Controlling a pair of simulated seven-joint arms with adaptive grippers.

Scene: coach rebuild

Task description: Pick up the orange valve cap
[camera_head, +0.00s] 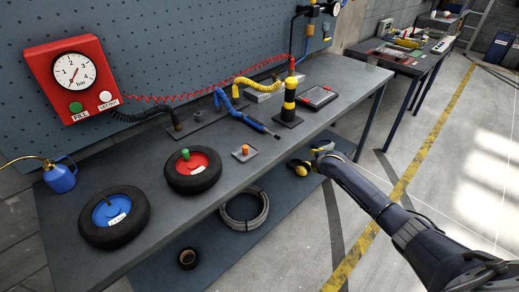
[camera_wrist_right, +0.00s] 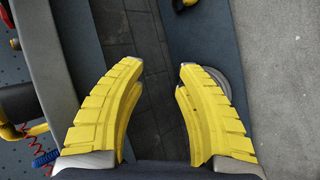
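The orange valve cap (camera_head: 245,149) stands on a small grey plate (camera_head: 243,154) near the front edge of the workbench, to the right of the red-hubbed wheel. My right gripper (camera_head: 309,158) is beyond the bench's front edge, to the right of the cap and well apart from it. In the right wrist view its yellow fingers (camera_wrist_right: 160,92) are spread wide with nothing between them. The cap does not show in that view. My left gripper is in neither view.
Red-hubbed (camera_head: 207,168) and blue-hubbed (camera_head: 112,218) wheels lie on the workbench (camera_head: 225,193); a green cap (camera_head: 185,154) sits on the red one. A blue tool (camera_head: 255,124) and a black-and-yellow post (camera_head: 289,103) stand behind the cap. A hose coil (camera_head: 245,221) lies below.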

